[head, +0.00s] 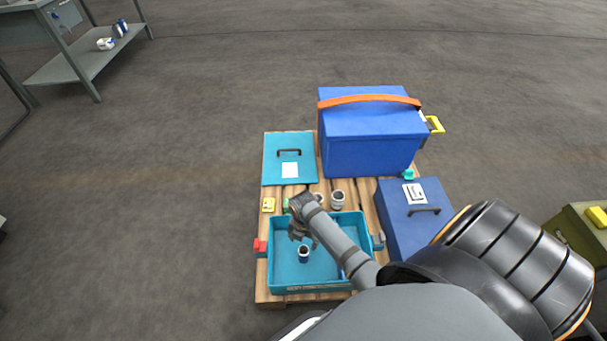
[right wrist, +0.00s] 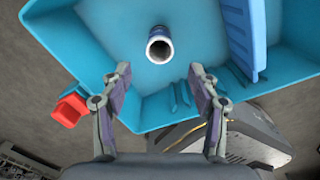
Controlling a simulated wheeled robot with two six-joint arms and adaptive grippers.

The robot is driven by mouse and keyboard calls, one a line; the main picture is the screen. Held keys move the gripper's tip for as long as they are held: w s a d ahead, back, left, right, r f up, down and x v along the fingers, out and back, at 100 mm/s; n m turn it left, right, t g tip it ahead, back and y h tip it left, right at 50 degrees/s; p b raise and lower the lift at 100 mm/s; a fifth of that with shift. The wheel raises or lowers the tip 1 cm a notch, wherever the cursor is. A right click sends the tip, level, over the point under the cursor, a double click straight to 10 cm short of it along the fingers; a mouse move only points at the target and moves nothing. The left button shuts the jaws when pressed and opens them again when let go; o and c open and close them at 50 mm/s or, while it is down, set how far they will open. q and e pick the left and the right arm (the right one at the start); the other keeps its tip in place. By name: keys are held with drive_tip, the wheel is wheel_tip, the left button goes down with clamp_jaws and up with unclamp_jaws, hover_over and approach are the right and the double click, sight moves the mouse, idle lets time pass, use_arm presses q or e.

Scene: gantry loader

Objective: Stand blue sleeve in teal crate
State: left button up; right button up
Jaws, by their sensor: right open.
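The teal crate (head: 318,284) is open on a wooden pallet, and its inside also shows in the right wrist view (right wrist: 100,45). The blue sleeve (head: 303,255) stands upright on the crate floor, with its open end up. In the right wrist view the sleeve (right wrist: 160,47) is ahead of the fingertips and apart from them. My right gripper (right wrist: 160,72) is open and empty. In the head view my right gripper (head: 302,237) is over the crate, just above the sleeve. My left gripper is not in view.
A teal lid (head: 275,168) with a handle lies behind the crate. A big blue box (head: 368,150) with an orange strap and a blue case (head: 400,220) stand on the pallet. Grey cups (head: 338,200) stand behind the crate. A red latch (right wrist: 68,108) sticks out from the crate's side.

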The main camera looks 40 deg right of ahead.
drive_tip(key=s+a+r+m+t, duration=0.2)
drive_tip(key=s+r+m, duration=0.2)
drive_tip(key=m, duration=0.7)
drive_tip(key=s+a+r+m+t+y, duration=0.1)
drive_tip(key=s+r+m, duration=0.4)
drive_tip(key=m, duration=0.7)
drive_tip(key=shift+s+a+m+t+p, duration=0.3)
drive_tip(key=shift+s+a+t, duration=0.2)
drive_tip(key=shift+s+a, duration=0.5)
drive_tip(key=shift+s+d+r, duration=0.15)
drive_tip(key=shift+d, duration=0.1)
